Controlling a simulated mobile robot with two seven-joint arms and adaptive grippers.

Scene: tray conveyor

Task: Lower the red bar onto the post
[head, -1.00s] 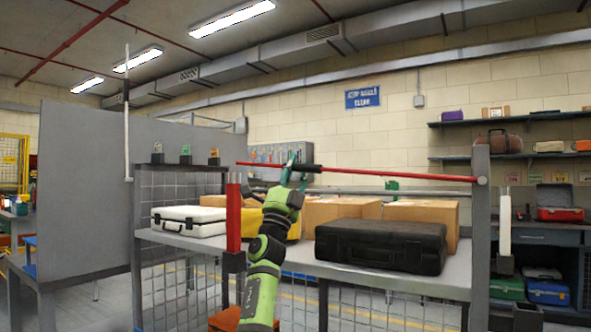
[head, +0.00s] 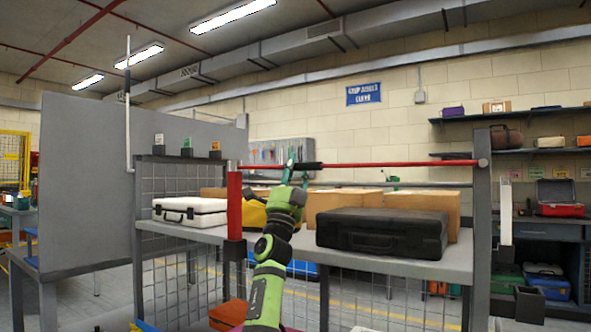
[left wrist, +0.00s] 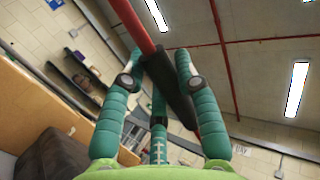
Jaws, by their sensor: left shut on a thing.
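The red bar (head: 400,164) runs nearly level across the head view. Its right end meets the pivot on a tall grey post (head: 482,220). Its left end is at the top of the red post (head: 234,205); I cannot tell whether they touch. My left gripper (head: 303,168) is shut on the bar's black sleeve (head: 312,166), to the right of the red post. In the left wrist view, the green fingers (left wrist: 160,85) close around the black sleeve (left wrist: 170,88), and the red bar (left wrist: 132,25) extends past it. My right gripper is not in view.
Behind the bar, a grey table (head: 290,243) bears a black case (head: 382,233), a white case (head: 190,211) and cardboard boxes (head: 435,205). A grey partition (head: 85,190) stands at the left. Shelves (head: 540,155) and a workbench stand at the right.

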